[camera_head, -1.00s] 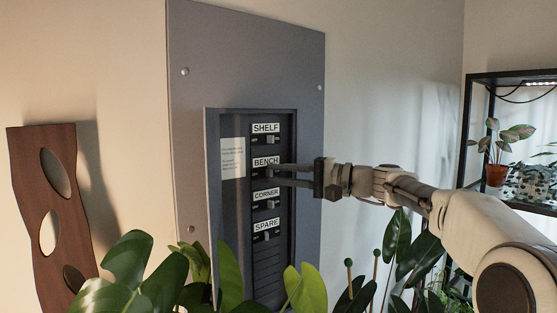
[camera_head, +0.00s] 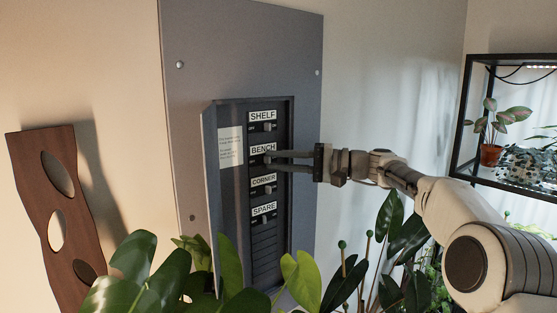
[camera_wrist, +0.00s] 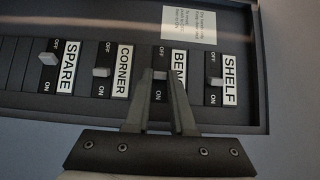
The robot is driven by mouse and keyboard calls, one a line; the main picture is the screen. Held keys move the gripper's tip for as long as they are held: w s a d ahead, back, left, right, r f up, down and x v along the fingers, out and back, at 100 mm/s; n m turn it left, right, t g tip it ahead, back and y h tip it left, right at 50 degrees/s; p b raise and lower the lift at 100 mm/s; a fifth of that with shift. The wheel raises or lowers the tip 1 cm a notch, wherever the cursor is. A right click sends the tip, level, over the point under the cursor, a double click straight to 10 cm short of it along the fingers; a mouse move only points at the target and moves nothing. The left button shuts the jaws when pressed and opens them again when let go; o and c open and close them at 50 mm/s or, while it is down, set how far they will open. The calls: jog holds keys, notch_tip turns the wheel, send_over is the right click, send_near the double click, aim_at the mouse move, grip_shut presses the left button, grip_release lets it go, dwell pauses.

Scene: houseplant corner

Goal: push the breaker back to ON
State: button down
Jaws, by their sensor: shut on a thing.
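The grey breaker panel (camera_head: 182,120) is on the wall, with labelled switches SHELF, BENCH, CORNER and SPARE in its recess. In the head view my gripper (camera_head: 268,157) reaches in from the right, beside the BENCH label (camera_head: 263,149). In the wrist view OFF is at the top of each switch and ON at the bottom. The SHELF switch (camera_wrist: 217,81) sits toward ON; the SPARE switch (camera_wrist: 47,59) sits toward OFF.
The CORNER switch (camera_wrist: 101,72) is close beside my fingers. A paper note (camera_head: 230,146) is left of the switches. Large green leaves (camera_head: 230,270) rise below the panel. A wooden board (camera_head: 50,210) is at left; a plant shelf (camera_head: 465,120) is at right.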

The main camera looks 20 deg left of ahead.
jog(key=c, duration=0.8)
grip_release()
jog(key=shift+o, duration=0.2)
jog(key=b+v, duration=0.2)
jog(key=v, duration=1.5)
jog(key=shift+d, duration=0.25)
